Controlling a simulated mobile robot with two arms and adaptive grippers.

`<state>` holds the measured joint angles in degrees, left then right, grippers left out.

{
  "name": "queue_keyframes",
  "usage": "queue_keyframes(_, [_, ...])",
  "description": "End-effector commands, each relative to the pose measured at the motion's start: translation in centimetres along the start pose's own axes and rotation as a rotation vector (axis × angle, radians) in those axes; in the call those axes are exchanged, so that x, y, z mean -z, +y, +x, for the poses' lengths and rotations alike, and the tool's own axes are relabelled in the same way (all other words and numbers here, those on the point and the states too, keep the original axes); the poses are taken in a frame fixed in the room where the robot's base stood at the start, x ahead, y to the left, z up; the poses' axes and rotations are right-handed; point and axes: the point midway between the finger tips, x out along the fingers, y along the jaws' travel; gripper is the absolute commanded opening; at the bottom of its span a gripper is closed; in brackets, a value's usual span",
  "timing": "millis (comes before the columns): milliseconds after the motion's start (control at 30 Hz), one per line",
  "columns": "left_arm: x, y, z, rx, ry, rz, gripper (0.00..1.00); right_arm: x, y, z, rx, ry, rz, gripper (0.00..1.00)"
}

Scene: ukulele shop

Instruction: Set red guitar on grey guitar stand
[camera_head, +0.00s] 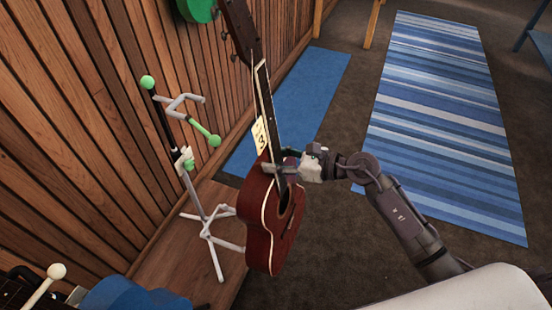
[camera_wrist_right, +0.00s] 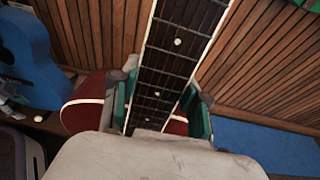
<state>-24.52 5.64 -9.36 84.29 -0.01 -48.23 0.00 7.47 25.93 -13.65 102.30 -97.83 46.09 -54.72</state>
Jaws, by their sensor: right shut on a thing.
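The red guitar (camera_head: 262,222) hangs upright, a little tilted, in the middle of the head view. My right gripper (camera_head: 280,168) is shut on its neck, just above the body. In the right wrist view the guitar's dark fretboard (camera_wrist_right: 172,62) runs between the fingers of my right gripper (camera_wrist_right: 160,108), with the red body (camera_wrist_right: 85,115) behind. The grey guitar stand (camera_head: 205,215), with green-tipped arms and a tripod base, stands empty to the left of the guitar, by the wooden wall. The guitar's body is close to the stand's legs; contact cannot be told. My left gripper is not in view.
A wood-slat wall (camera_head: 75,130) runs along the left. A blue guitar (camera_wrist_right: 28,60) stands at the left in the wrist view. A blue mat (camera_head: 300,105) and a striped rug (camera_head: 440,115) lie on the dark floor. A green object (camera_head: 196,8) shows at the top.

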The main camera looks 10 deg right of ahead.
Motion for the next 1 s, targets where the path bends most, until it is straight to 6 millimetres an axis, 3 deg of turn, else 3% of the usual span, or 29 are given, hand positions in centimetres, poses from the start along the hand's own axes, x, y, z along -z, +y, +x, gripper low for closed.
queue_keyframes(267, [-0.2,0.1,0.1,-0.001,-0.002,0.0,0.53,-0.8,-0.2,1.1,0.003,-0.013,-0.002,0.0])
queue_keyframes(1000, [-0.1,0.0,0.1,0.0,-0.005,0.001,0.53,-2.0,-0.3,7.1,0.002,-0.013,-0.002,0.0])
